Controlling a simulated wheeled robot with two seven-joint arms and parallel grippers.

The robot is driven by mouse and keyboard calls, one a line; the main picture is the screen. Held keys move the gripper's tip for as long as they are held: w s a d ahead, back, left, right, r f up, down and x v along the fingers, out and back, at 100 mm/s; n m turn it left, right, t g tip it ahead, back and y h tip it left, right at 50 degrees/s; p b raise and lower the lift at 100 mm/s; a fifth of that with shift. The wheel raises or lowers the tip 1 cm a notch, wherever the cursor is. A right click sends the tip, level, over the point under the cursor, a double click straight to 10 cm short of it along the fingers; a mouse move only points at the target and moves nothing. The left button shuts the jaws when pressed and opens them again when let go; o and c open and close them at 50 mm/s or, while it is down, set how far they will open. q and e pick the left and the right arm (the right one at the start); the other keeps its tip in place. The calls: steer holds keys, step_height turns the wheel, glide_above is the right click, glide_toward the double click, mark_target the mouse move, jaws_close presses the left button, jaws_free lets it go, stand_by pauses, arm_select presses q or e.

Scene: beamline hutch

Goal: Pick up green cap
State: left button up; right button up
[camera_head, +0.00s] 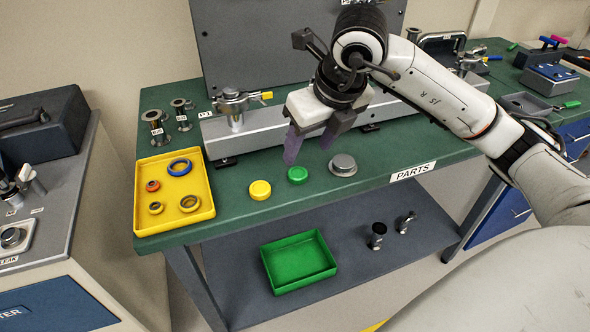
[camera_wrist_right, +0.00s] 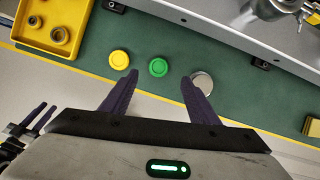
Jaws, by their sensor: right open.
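The green cap (camera_head: 298,174) lies on the green bench top, between the yellow cap (camera_head: 260,190) and a grey metal cap (camera_head: 343,165). In the right wrist view the green cap (camera_wrist_right: 158,67) shows ahead of the fingers, with the yellow cap (camera_wrist_right: 120,59) to its left and the metal cap (camera_wrist_right: 202,82) partly behind the right finger. My right gripper (camera_head: 310,146) is open and empty, above the bench and apart from the green cap; its fingers also show spread in the wrist view (camera_wrist_right: 163,88). My left gripper is in neither view.
A yellow tray (camera_head: 206,209) with several rings stands left on the bench. A long grey rail (camera_head: 285,126) with valves runs behind the caps. A green bin (camera_head: 299,286) sits on the lower shelf. The PARTS label (camera_head: 412,171) marks the bench's front edge.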

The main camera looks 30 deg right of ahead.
mark_target(298, 172)
steer(key=p+x, duration=0.1)
steer(key=x, duration=0.7)
steer(key=shift+s+f, duration=0.15)
steer(key=shift+f, duration=0.05)
steer(key=c, duration=1.1)
